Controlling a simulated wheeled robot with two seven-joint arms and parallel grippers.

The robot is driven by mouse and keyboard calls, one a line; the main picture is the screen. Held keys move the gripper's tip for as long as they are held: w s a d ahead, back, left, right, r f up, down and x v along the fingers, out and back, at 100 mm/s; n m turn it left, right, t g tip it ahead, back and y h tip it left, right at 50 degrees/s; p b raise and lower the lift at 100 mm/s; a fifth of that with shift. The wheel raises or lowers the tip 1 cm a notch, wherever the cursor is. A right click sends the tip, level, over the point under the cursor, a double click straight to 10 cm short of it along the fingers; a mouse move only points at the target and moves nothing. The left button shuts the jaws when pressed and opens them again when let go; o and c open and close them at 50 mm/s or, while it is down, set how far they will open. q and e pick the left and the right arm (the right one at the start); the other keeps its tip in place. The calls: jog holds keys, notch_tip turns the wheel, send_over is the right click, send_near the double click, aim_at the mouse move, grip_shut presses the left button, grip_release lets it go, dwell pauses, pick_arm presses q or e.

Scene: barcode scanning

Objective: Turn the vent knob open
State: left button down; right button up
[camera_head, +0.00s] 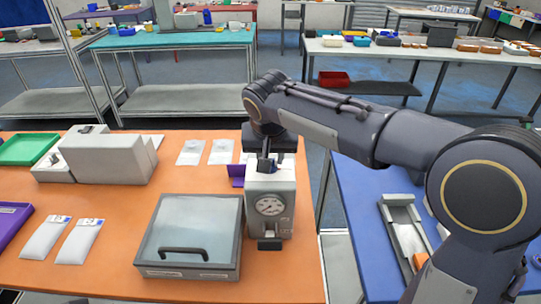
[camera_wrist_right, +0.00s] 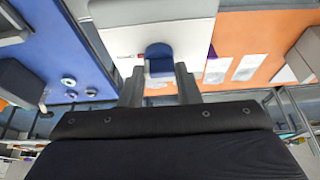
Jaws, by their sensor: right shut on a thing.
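A pale grey device (camera_head: 284,222) with a round dial gauge (camera_head: 269,206) on its front stands at the right part of the orange table. The vent knob (camera_wrist_right: 159,58) is a dark blue piece on the device's top, seen in the right wrist view. My right gripper (camera_wrist_right: 159,88) points down over the device, its two fingers on either side of the knob and shut on it. In the head view my right gripper (camera_head: 266,160) is at the device's top, and its fingers largely hide the knob. My left gripper is in neither view.
A lidded box (camera_head: 190,230) with a dark handle sits left of the device. A purple piece (camera_head: 237,174) is close behind it. White pouches (camera_head: 78,241) and a grey machine (camera_head: 108,157) lie farther left. A blue table (camera_head: 358,200) stands to the right.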

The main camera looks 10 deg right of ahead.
jog(key=o, duration=1)
jog(key=shift+c, duration=0.2)
jog(key=shift+r, duration=0.15)
jog(key=v, duration=0.7)
jog(key=shift+s+r, duration=0.2)
jog(key=shift+r, duration=0.05)
jog(key=s+d+f+y, duration=0.3)
jog(key=s+d+f, duration=0.3)
jog(key=s+d, duration=0.55)
jog(key=s+f+t+y, duration=0.1)
jog(key=s+f, duration=0.8)
jog(key=s, duration=0.4)
jog(key=shift+s+a+f+n+y, duration=0.2)
jog(key=shift+s+a+n+y, duration=0.05)
jog(key=shift+a+n+y, duration=0.15)
